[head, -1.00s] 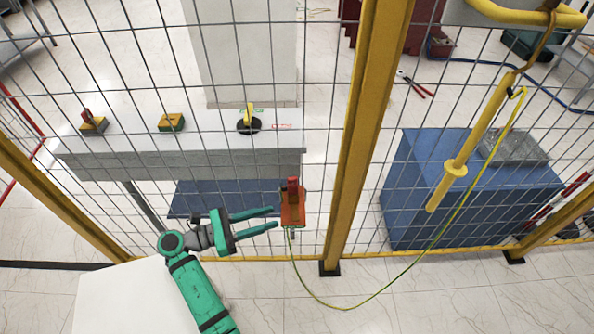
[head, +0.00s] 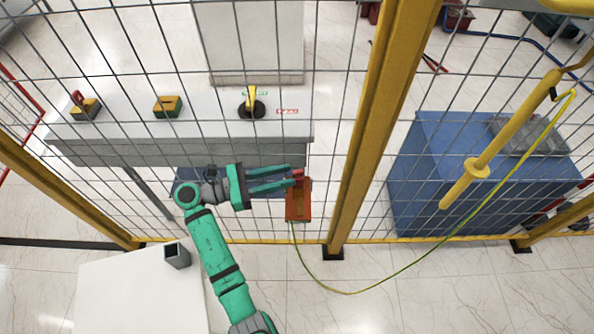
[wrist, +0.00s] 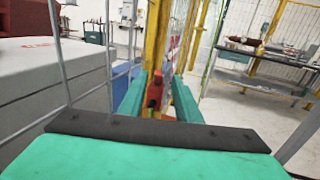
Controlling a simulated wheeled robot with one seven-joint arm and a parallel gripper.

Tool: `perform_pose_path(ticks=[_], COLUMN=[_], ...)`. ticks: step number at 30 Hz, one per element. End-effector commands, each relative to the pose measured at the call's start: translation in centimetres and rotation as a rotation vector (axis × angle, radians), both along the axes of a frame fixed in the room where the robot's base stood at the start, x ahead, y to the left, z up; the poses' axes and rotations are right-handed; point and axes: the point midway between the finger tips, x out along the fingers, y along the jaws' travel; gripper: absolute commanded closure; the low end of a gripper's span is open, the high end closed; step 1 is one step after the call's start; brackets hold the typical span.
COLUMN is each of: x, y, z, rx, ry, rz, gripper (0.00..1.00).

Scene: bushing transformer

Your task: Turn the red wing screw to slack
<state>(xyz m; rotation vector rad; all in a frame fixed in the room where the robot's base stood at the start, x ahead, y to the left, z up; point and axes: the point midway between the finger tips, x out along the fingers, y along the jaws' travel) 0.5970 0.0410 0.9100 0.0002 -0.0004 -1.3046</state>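The red wing screw (head: 298,174) stands at the top of an orange-red clamp (head: 299,205) at the mesh fence, left of the thick yellow post. My gripper (head: 291,177) is open, its two green fingers reaching right to the screw. In the wrist view the red wing screw (wrist: 154,90) shows between the fingertips of my gripper (wrist: 158,93), nearer the left finger, with a clear gap to the right finger. I cannot tell whether the left finger touches it. The lower clamp is mostly hidden in the wrist view.
A yellow-green cable (head: 325,289) hangs from the clamp and rises to a yellow pole (head: 490,155). The yellow post (head: 368,130) stands close on the right. Behind the mesh are a grey-white bench (head: 200,130) and a blue box (head: 430,190).

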Motion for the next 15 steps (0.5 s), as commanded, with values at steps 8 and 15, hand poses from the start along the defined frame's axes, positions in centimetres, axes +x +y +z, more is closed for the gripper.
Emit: perform_pose_path(ticks=[8, 15], x=[1.0, 1.3], y=[-3.4, -4.3], z=[0.0, 0.0], rx=[0.000, 0.000], ry=[0.000, 0.000], rz=[0.005, 0.009], gripper=[0.70, 0.70])
